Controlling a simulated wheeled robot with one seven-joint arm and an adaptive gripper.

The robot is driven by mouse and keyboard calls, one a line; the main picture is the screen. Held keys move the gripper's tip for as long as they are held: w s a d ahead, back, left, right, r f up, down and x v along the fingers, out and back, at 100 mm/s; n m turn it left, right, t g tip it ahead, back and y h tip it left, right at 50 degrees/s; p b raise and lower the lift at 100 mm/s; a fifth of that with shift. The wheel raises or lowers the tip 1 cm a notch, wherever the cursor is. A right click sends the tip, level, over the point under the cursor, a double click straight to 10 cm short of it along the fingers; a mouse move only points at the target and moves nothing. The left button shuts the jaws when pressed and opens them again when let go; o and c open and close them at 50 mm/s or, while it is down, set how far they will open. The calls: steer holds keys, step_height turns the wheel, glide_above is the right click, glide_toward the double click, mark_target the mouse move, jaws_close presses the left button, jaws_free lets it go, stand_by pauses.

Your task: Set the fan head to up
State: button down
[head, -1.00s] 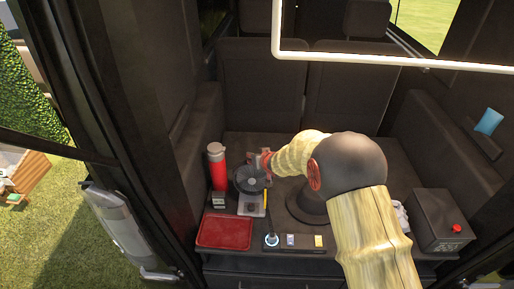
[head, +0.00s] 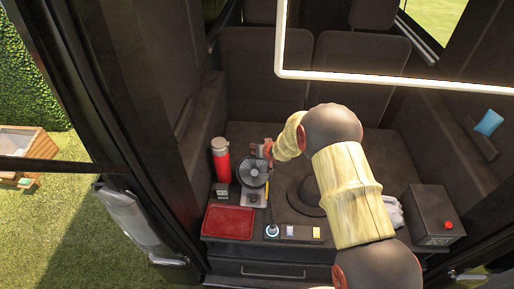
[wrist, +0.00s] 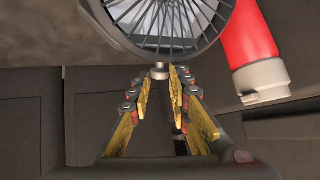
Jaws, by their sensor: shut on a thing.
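The fan (head: 252,173) is a dark round cage on a light base (head: 252,200), standing on the dark counter. Its grille faces my head camera. In the wrist view the fan's cage (wrist: 168,22) fills the top middle, with a small metal knob (wrist: 159,71) at its lower rim. My gripper (wrist: 160,76) has its yellow-padded fingers closing in on this knob and is shut on it. In the head view my gripper (head: 267,150) is at the fan's upper right edge, and its fingertips are hard to make out there.
A red flask (head: 221,162) stands close left of the fan and also shows in the wrist view (wrist: 248,42). A red tray (head: 228,222) lies in front. A black box with a red button (head: 432,215) stands right. Dark side walls bound the counter.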

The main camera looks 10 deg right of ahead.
steer(key=shift+w+d+r, duration=0.15)
steer(key=shift+w+r, duration=0.45)
steer(key=c, duration=2.1)
jaws_free()
steer(key=shift+o, duration=1.3)
steer(key=shift+d+f, duration=0.15)
steer(key=shift+f, duration=0.1)
steer(key=shift+o, duration=0.8)
steer(key=shift+s+f, duration=0.15)
steer(key=shift+f, duration=0.05)
steer(key=shift+s, duration=0.1)
steer(key=v, duration=1.1)
steer(key=shift+s+r, duration=0.3)
